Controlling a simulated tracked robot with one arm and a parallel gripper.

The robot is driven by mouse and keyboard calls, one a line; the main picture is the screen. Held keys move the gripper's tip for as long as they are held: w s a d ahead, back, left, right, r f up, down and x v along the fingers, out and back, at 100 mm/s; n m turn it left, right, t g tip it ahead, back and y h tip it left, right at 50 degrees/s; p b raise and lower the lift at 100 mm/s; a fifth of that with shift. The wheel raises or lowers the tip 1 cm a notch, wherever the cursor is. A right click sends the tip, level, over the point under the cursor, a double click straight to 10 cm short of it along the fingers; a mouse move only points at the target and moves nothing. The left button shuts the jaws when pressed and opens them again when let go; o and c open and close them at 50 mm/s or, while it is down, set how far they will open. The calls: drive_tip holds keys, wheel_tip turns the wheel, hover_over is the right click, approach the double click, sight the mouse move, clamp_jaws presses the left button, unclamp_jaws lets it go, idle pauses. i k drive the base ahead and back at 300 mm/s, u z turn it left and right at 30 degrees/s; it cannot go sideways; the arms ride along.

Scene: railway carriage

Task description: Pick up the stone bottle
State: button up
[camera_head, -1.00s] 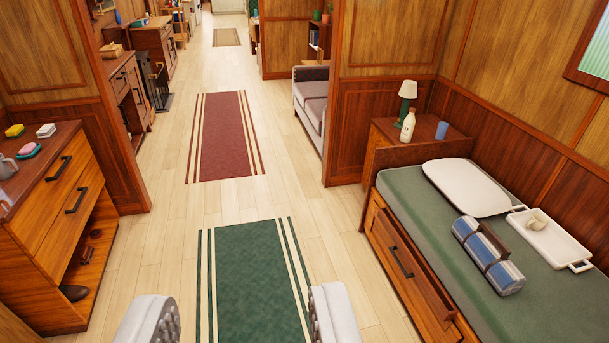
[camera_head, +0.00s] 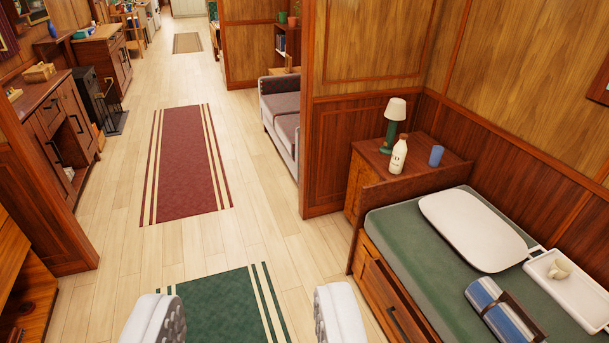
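A pale cream bottle (camera_head: 399,154) with a narrow neck and a small dark mark on its front stands upright on the wooden bedside cabinet (camera_head: 444,173). I cannot tell from its look whether it is stone. A green lamp with a white shade (camera_head: 395,112) stands just behind it, and a blue cup (camera_head: 436,155) stands to its right. My gripper (camera_head: 246,318) is at the bottom of the view, its two white fingers wide apart with nothing between them. It is well short of the bottle, lower and to the left in the picture.
A bed with a green mattress (camera_head: 405,228) fills the right, bearing a white pillow (camera_head: 472,229), a white tray (camera_head: 576,284) and a blue-grey roll (camera_head: 498,308). A partition wall (camera_head: 323,150) stands left of the cabinet. The aisle floor (camera_head: 252,215) is clear, with rugs.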

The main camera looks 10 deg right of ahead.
sight(398, 152)
drive_tip(key=z, duration=0.15)
drive_tip(key=i, duration=3.15)
drive_tip(key=z, duration=0.1)
